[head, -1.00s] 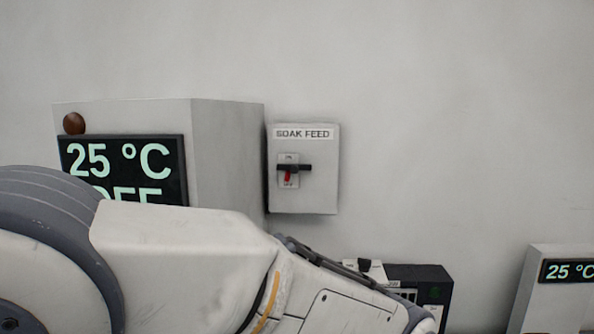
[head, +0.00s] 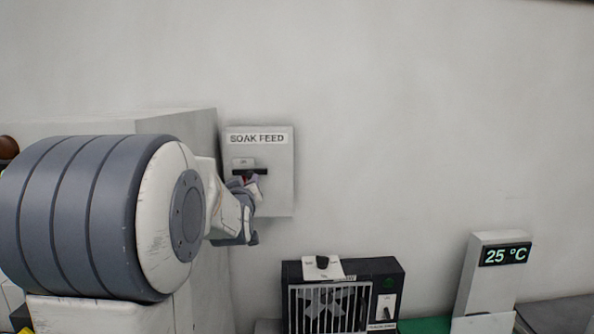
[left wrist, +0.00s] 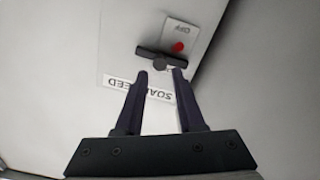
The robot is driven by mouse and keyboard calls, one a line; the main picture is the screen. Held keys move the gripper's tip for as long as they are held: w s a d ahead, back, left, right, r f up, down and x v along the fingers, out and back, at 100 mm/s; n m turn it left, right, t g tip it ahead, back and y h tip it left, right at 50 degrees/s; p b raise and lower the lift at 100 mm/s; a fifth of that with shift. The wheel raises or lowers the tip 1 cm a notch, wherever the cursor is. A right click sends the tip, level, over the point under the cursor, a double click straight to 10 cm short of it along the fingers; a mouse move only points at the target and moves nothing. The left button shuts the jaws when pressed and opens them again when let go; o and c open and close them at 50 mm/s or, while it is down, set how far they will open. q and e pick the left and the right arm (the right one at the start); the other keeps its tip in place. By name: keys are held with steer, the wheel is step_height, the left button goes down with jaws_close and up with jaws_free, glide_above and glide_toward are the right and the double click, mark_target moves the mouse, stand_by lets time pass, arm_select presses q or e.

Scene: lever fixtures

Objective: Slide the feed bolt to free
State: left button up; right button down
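The SOAK FEED box (head: 281,190) is a pale wall box with a dark crossbar handle (head: 250,171) on a small plate. In the left wrist view the handle (left wrist: 175,60) appears as a dark bar with a round knob, near a red mark and an upside-down OFF label (left wrist: 181,29). My left gripper (head: 250,187) is in front of the box, just below the handle. In the left wrist view its two fingers (left wrist: 160,74) are apart and empty, with their tips close to the handle's knob. I cannot tell whether they touch. My right gripper is not in view.
A large grey cabinet (head: 190,122) stands left of the box, partly hidden by my left arm. Below right is a black grilled unit (head: 290,268) with a knob on top. A 25 °C display (head: 505,255) stands at the right. The wall right of the box is bare.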

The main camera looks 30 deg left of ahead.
mark_target(250, 176)
arm_select(q)
steer(key=p+x, duration=0.2)
steer(key=x, duration=0.2)
steer(key=shift+w+r, duration=0.1)
steer(key=shift+w, duration=0.05)
steer(key=shift+w+a, duration=0.4)
steer(key=shift+w, duration=0.2)
jaws_close()
stand_by(0.9)
